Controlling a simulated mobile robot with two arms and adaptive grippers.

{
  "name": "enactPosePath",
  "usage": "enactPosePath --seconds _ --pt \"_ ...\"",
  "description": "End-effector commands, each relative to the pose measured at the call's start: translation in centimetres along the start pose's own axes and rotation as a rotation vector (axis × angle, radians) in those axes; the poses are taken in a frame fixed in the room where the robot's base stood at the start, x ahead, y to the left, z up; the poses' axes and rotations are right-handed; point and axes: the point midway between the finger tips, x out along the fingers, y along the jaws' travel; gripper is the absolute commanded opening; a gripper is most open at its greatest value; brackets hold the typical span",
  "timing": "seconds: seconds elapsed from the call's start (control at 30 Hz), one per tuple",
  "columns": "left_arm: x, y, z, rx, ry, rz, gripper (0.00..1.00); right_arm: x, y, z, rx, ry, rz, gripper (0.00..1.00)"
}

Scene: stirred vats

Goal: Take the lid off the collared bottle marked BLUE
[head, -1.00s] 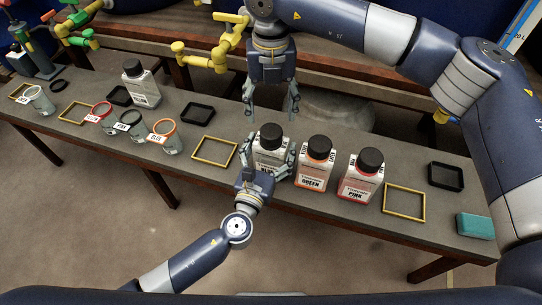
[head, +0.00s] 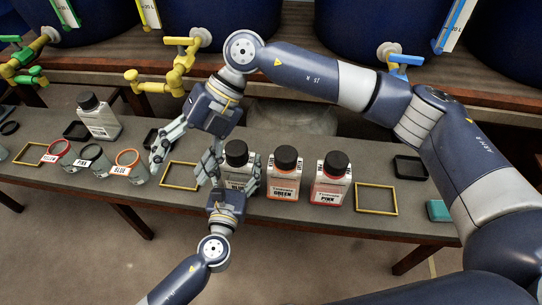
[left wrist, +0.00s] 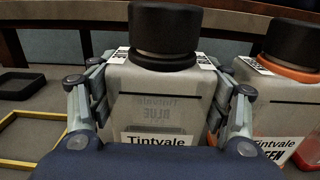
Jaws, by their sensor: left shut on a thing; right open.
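The collared bottle marked BLUE (head: 239,172) stands upright on the grey bench, its black lid (head: 236,148) on. The left wrist view shows its label and black lid (left wrist: 165,28) up close, with a dark collar under the lid. My left gripper (head: 236,181) is shut on the bottle's body, one finger on each side. My right gripper (head: 184,158) is open and empty, tilted, to the left of the BLUE bottle, apart from the lid.
The GREEN bottle (head: 285,180) and PINK bottle (head: 331,184) stand close on the right. Yellow frames (head: 377,199) and dark trays (head: 410,167) lie on the bench. Labelled jars (head: 130,164) and another black-lidded bottle (head: 98,118) are at left. Vats with taps (head: 180,65) stand behind.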

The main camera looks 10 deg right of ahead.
Motion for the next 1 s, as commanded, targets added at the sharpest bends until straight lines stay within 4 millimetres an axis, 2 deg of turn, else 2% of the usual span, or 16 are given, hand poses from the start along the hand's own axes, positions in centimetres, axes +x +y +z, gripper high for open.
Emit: enactPosePath --seconds 0.1,0.23,0.33,0.47,0.6,0.73,0.87,1.0 --pt "0.0 0.0 0.0 0.000 0.001 0.000 0.28 -0.5 4.2 -2.4 0.030 0.055 0.332 0.69" --pt "0.0 0.0 0.0 0.000 0.001 0.000 0.28 -3.6 7.9 -3.6 0.109 0.069 0.673 0.69" --pt "0.0 0.0 0.0 0.000 0.001 0.000 0.28 -7.0 9.3 -3.5 0.206 0.051 0.911 0.69" --pt "0.0 0.0 0.0 0.000 0.001 0.000 0.28 -11.6 8.9 -2.2 0.377 -0.001 1.174 0.69" --pt "0.0 0.0 0.0 0.000 0.001 0.000 0.28 -15.6 6.0 -0.1 0.614 -0.084 1.387 0.69" --pt "0.0 0.0 0.0 0.000 0.001 0.000 0.28 -17.3 1.4 1.8 0.873 -0.171 1.502 0.69" --pt "0.0 0.0 0.0 0.000 0.001 0.000 0.28 -16.9 -4.1 2.7 1.157 -0.260 1.530 0.69" --pt "0.0 0.0 0.0 0.000 0.001 0.000 0.28 -14.5 -9.8 2.0 1.448 -0.335 1.462 0.69"
